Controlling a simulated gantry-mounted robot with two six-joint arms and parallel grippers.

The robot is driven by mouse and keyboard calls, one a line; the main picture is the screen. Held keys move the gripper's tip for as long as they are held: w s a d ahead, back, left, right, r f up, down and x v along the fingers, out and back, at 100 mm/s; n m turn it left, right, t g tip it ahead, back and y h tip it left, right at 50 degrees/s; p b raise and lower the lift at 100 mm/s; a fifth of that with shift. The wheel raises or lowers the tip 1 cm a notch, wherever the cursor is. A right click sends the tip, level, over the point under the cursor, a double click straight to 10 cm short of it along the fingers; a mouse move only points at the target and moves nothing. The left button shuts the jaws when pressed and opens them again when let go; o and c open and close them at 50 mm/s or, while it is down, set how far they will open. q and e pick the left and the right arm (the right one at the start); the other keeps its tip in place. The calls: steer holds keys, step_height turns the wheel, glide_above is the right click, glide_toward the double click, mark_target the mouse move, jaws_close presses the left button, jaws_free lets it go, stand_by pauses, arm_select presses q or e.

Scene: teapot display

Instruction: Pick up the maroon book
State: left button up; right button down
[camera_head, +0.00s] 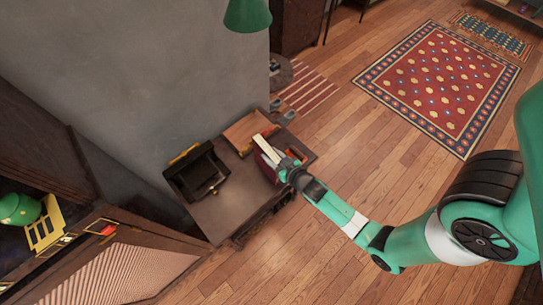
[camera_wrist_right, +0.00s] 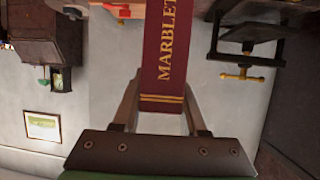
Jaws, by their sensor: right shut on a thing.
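The maroon book (camera_head: 267,158) is at my right gripper (camera_head: 283,170), above the right part of a small dark table. In the right wrist view the book (camera_wrist_right: 165,45) shows its spine, with gold letters reading "MARBLET" and gold stripes. The two fingers of my right gripper (camera_wrist_right: 160,108) stand on either side of the spine and are shut on it. The far end of the book runs out of the wrist view. Whether its underside touches the table is hard to tell. My left gripper is not in either view.
The table (camera_head: 225,212) also bears a black press-like device (camera_head: 197,172) and a wooden tray or box (camera_head: 246,130). A grey wall (camera_head: 140,70) stands behind. A cabinet with a slatted panel (camera_head: 120,272) is at lower left. The wooden floor and a patterned rug (camera_head: 440,85) lie open at right.

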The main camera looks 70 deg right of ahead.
steer(key=shift+r, duration=0.8)
steer(key=shift+a+r, duration=0.1)
steer(key=shift+r, duration=0.1)
steer(key=s+a+r, duration=0.2)
steer(key=r, duration=0.1)
steer(key=s+a+r+p, duration=0.1)
steer(key=r, duration=0.1)
steer(key=shift+a+r, duration=0.2)
steer(key=shift+a, duration=0.1)
steer(key=w+a+b+v, duration=0.1)
steer(key=a+b+v, duration=0.1)
steer(key=v, duration=0.7)
steer(key=shift+r+b, duration=0.25)
steer(key=shift+b, duration=0.15)
